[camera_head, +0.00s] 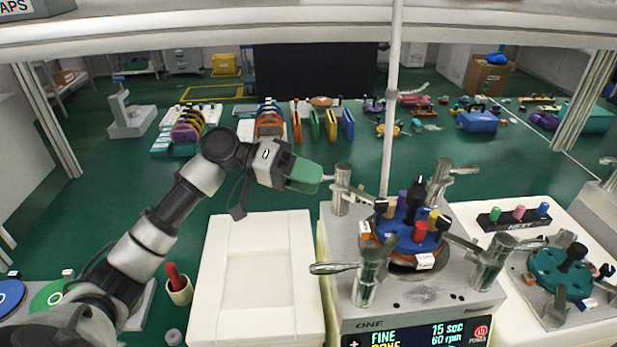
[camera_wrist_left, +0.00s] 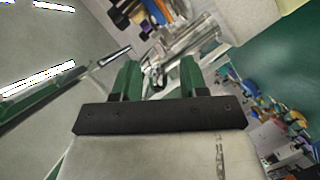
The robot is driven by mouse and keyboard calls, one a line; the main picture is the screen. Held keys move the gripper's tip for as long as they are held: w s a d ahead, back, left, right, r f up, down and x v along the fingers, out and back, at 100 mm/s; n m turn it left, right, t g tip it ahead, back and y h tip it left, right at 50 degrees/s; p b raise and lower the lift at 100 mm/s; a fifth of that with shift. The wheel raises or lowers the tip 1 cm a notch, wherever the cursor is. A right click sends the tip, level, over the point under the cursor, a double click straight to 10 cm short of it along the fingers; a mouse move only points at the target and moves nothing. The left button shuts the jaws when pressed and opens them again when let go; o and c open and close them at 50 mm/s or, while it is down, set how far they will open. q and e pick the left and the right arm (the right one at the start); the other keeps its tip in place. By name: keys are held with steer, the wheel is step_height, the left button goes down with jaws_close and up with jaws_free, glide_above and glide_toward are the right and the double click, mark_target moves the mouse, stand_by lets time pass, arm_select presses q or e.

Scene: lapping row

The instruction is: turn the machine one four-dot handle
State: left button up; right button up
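Machine ONE (camera_head: 345,325) stands at the right centre, its name on the front above a lit panel. Metal posts with lever handles stand at its corners: back left (camera_head: 341,192), back right (camera_head: 440,182), front left (camera_head: 368,280) and front right (camera_head: 492,262). I cannot make out dots on any handle. My left gripper (camera_head: 316,178) has green fingers and reaches from the left to the back-left handle's lever. In the left wrist view the fingers (camera_wrist_left: 161,78) stand apart, with shiny metal showing in the gap; contact is unclear. My right gripper is out of view.
A blue plate (camera_head: 398,232) with coloured pegs sits among the handles. A white tray (camera_head: 215,290) lies left of the machine, beside a cup (camera_head: 179,291) with a red tool. Another machine with a teal plate (camera_head: 552,275) stands right. A pale vertical pole (camera_head: 392,100) rises behind.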

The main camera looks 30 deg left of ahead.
arm_select(q)
steer(key=shift+a, duration=0.25)
steer(key=b+v, duration=0.3)
steer(key=v, duration=0.7)
steer(key=shift+a+r, duration=0.15)
steer(key=shift+r, duration=0.05)
